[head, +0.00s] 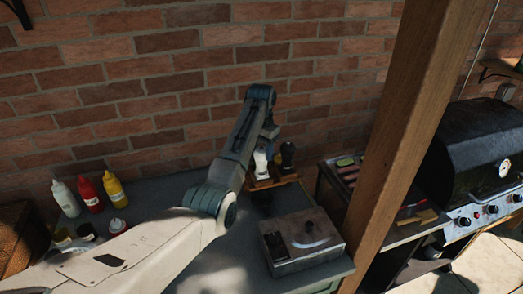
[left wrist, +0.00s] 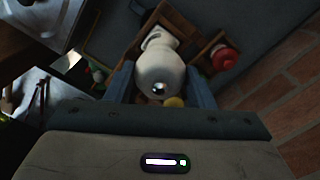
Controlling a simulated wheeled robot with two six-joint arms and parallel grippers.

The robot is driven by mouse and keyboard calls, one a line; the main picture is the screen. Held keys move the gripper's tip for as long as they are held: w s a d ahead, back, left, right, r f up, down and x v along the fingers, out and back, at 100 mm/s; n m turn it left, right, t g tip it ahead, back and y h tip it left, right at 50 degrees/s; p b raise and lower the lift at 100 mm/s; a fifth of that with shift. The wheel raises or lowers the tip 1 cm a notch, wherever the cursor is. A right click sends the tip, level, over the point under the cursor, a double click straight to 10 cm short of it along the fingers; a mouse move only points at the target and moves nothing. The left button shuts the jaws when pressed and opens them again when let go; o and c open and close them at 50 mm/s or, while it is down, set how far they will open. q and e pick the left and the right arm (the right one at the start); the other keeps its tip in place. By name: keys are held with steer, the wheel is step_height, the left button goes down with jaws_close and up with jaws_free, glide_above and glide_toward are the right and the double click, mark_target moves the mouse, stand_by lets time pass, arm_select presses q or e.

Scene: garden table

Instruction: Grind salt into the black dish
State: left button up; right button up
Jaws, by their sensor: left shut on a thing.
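A white mill (head: 261,164), likely the salt one, stands at the wooden caddy (head: 284,180) near the wall; the wrist view shows the mill (left wrist: 161,72) from above, with a small metal knob on top. My left gripper (head: 266,140) is shut on it from above, one finger on each side (left wrist: 162,88). A dark mill (head: 288,153) stands just right of the white one. I cannot make out the black dish clearly; a dark patch lies on the table in front of the caddy. My right gripper is not in view.
White (head: 66,197), red (head: 88,193) and yellow (head: 115,191) squeeze bottles stand at the left. A grey box with a dial (head: 302,242) sits at the front right. A wooden post (head: 408,120) and a grill (head: 480,150) stand right of the table.

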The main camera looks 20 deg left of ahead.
arm_select(q)
steer(key=m, duration=0.6)
steer(key=shift+m, duration=0.4)
steer(key=o, duration=0.9)
steer(key=shift+o, duration=0.2)
steer(key=shift+r, duration=3.5)
steer(key=shift+f, duration=0.1)
